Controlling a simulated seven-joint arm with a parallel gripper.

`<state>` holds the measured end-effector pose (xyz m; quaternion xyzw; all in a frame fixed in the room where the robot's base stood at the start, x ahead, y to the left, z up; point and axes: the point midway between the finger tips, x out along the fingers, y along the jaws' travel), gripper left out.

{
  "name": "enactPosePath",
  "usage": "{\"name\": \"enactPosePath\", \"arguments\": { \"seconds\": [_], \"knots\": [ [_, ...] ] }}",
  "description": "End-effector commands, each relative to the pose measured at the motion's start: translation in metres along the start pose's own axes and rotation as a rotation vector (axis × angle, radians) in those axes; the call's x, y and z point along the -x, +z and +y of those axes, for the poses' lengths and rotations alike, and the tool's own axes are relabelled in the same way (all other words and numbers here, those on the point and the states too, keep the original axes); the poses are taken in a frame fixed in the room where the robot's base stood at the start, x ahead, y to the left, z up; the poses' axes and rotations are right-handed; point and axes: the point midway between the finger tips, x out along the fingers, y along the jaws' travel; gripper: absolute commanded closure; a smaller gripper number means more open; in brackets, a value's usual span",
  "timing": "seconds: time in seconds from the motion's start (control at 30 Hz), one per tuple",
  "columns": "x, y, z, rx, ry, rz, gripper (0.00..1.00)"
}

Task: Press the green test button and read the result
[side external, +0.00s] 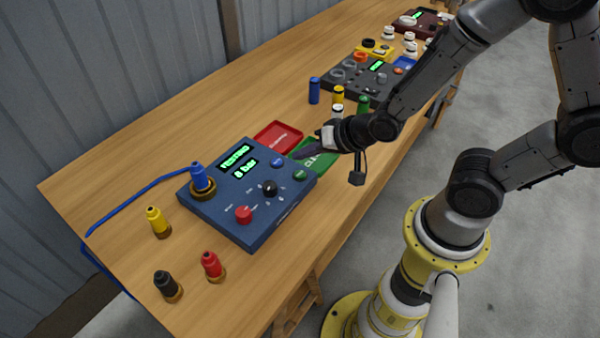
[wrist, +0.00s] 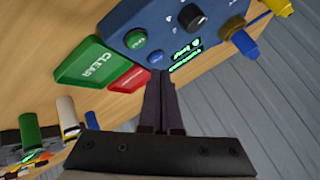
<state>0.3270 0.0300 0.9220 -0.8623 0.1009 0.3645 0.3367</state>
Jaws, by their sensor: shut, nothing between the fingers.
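The blue test box (side external: 225,205) lies on the bench. Its green-lit display (side external: 238,160) reads "TESTING" and "8 bar". The green button (side external: 299,175) is at the box's right corner, and a blue button (side external: 277,162) is beside it. In the wrist view the green button (wrist: 135,38) and blue button (wrist: 156,57) both show uncovered. My gripper (side external: 295,154) is shut and empty, its fingertips by the box edge near the buttons; I cannot tell its exact height. A blue coupling (side external: 200,180) with a blue hose sits upright on the box.
A red tray (side external: 277,137) and a green tray (wrist: 92,66) marked "CLEAR" lie beside the box. Yellow (side external: 156,220), red (side external: 211,264) and black (side external: 165,284) couplings stand nearby. Several coloured cylinders and another panel (side external: 362,80) are farther along the bench.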

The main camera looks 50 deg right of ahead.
Motion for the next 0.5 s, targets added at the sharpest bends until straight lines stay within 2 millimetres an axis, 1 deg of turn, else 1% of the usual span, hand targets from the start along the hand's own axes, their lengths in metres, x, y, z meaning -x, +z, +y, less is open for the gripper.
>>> {"name": "enactPosePath", "arguments": {
  "seconds": [0.2,0.5],
  "knots": [
    [0.0111,-0.0082,-0.0082,-0.001,-0.001,0.002,1.00],
    [0.0121,-0.0086,-0.0085,-0.001,0.000,0.000,1.00]
  ]
}}
